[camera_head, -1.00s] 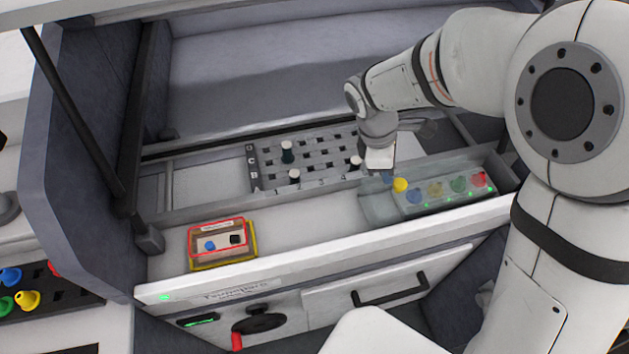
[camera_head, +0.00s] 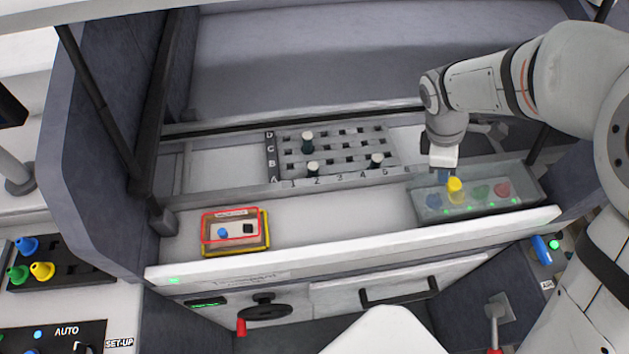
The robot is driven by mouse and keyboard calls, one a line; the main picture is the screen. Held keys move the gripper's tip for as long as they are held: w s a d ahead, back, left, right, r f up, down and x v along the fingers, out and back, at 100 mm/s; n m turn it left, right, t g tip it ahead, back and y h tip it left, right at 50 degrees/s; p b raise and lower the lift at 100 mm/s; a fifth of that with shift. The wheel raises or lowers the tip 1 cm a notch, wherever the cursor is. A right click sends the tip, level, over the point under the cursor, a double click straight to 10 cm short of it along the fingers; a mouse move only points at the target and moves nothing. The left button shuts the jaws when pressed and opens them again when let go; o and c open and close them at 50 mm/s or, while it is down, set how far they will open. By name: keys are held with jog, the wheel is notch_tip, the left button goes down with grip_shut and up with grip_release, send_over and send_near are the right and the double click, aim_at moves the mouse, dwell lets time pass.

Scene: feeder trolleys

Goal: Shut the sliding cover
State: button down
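The sliding cover (camera_head: 425,208) is a clear, tinted box in the right part of the white ledge. A row of blue, yellow, green and red buttons (camera_head: 502,189) shows dimly through it, and it appears to lie over all of them. A bright yellow knob (camera_head: 455,191) stands up at the cover. My gripper (camera_head: 446,176) points down right behind the knob, very close to it. A blue bit shows below its white body. Its fingers are too small and partly hidden to tell whether they grip or only touch the knob.
A grey slotted rack (camera_head: 335,155) with several white-topped pegs lies left of my gripper. A red-and-yellow framed control box (camera_head: 236,232) sits at the ledge's left. A drawer handle (camera_head: 398,295) is below. The ledge between box and cover is clear.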

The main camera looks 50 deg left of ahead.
jog(key=v, duration=0.8)
jog(key=shift+b, duration=0.4)
jog(key=shift+d+f, duration=0.1)
